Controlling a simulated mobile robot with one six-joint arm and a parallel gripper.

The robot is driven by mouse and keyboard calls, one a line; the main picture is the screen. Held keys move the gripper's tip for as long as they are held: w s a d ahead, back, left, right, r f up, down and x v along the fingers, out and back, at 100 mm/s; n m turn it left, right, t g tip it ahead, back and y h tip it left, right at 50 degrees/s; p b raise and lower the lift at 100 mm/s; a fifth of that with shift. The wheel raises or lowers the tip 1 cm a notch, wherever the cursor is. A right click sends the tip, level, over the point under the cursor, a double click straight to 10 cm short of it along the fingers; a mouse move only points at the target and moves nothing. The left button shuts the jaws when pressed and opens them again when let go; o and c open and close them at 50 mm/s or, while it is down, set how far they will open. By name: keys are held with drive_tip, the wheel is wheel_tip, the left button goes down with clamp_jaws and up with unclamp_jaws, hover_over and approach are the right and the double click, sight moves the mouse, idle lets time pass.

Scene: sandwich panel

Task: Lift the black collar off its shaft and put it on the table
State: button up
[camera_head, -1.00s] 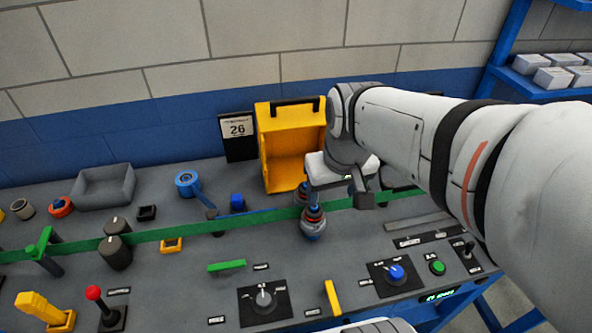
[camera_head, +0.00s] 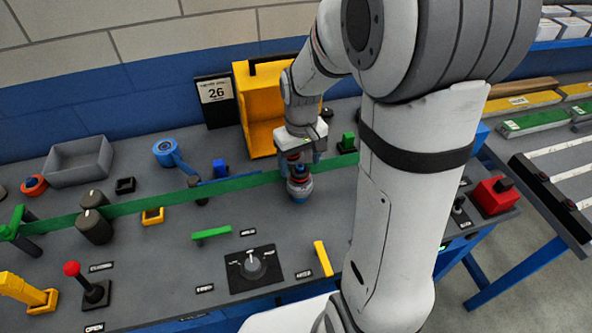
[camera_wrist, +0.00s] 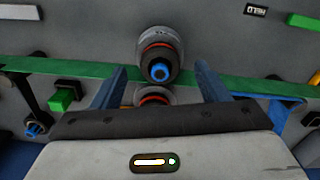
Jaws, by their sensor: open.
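In the wrist view, a black collar (camera_wrist: 159,63) sits around a blue-tipped shaft (camera_wrist: 160,72), above a red ring (camera_wrist: 157,46) and a grey base. The same stack (camera_head: 299,188) stands on the panel in the head view, just below my gripper (camera_head: 304,160). A second, similar stack (camera_wrist: 153,96) shows partly behind it in the wrist view, its lower part hidden by my gripper body. My gripper (camera_wrist: 160,70) is open, its two blue-grey fingers apart on either side of the stacks, with nothing held.
A green strip (camera_head: 140,205) runs across the panel close to the stacks. A yellow box (camera_head: 257,120) stands behind my gripper. A grey tray (camera_head: 78,165), a black dial (camera_head: 254,264) and a yellow bar (camera_head: 323,258) are around.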

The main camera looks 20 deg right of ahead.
wheel_tip(320, 180, down, 2)
drive_tip(key=shift+f, duration=0.1)
drive_tip(key=c, duration=1.1)
